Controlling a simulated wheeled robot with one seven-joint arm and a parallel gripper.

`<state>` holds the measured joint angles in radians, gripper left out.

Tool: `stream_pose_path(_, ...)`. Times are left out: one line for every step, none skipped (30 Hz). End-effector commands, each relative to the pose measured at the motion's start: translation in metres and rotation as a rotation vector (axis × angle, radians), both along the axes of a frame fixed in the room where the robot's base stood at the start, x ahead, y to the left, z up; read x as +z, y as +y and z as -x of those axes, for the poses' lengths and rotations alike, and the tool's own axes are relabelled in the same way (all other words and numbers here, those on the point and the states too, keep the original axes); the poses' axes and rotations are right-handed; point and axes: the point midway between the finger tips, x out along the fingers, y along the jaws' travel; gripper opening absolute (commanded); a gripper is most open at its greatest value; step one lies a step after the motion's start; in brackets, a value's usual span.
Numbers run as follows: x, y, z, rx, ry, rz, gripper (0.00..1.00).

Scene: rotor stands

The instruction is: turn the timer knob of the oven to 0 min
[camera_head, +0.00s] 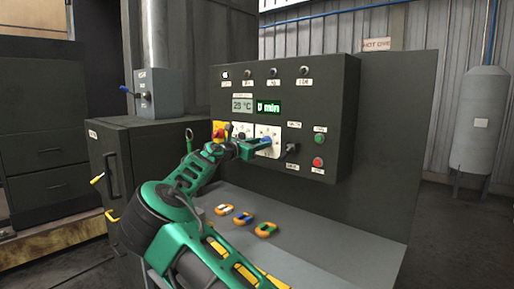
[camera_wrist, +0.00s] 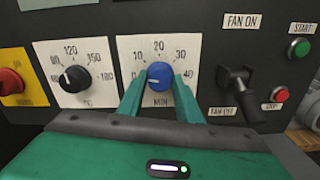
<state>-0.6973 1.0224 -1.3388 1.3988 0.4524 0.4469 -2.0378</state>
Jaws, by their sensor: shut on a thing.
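The timer knob (camera_wrist: 160,76) is blue and sits on a white dial plate (camera_wrist: 183,48) marked 10 to 40 and MIN. In the wrist view, my gripper (camera_wrist: 160,86) has one green finger on each side of the knob and is shut on it. The knob's lower part and the lower left of its scale are partly hidden by the fingers; I cannot read its pointer clearly. In the head view my gripper (camera_head: 257,146) reaches the panel at the blue knob. The green display (camera_head: 269,107) above reads what looks like 0 min.
A black temperature knob (camera_wrist: 74,79) is left of the timer, with a red knob (camera_wrist: 11,81) farther left. A black fan lever (camera_wrist: 240,92) stands out close on the right. Green (camera_wrist: 299,48) and red (camera_wrist: 281,94) buttons are beyond it.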

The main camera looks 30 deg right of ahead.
Motion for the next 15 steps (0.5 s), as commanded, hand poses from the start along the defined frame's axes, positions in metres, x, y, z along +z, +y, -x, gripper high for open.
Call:
stream_pose_path(-0.0062,-0.0016,0.0012,-0.006,0.037,0.004,0.10)
stream_pose_path(-0.0067,-0.0015,0.0010,-0.005,0.054,0.009,0.10)
stream_pose_path(-0.0069,-0.0016,0.0010,-0.006,0.076,0.017,0.10)
stream_pose_path(-0.0068,-0.0016,0.0012,-0.007,0.089,0.022,0.10)
stream_pose_path(-0.0068,-0.0018,0.0013,-0.007,0.102,0.026,0.10)
stream_pose_path(-0.0070,-0.0019,0.0013,-0.006,0.119,0.032,0.10)
stream_pose_path(-0.0072,-0.0019,0.0013,-0.006,0.130,0.034,0.10)
stream_pose_path(-0.0074,-0.0019,0.0014,-0.006,0.139,0.038,0.10)
stream_pose_path(-0.0075,-0.0019,0.0014,-0.006,0.152,0.042,0.10)
stream_pose_path(-0.0076,-0.0021,0.0015,-0.006,0.158,0.045,0.10)
stream_pose_path(-0.0076,-0.0021,0.0016,-0.006,0.165,0.046,0.10)
stream_pose_path(-0.0077,-0.0022,0.0016,-0.007,0.173,0.049,0.10)
stream_pose_path(-0.0077,-0.0022,0.0017,-0.007,0.178,0.051,0.10)
stream_pose_path(-0.0078,-0.0024,0.0018,-0.007,0.182,0.052,0.10)
stream_pose_path(-0.0080,-0.0024,0.0018,-0.007,0.187,0.053,0.10)
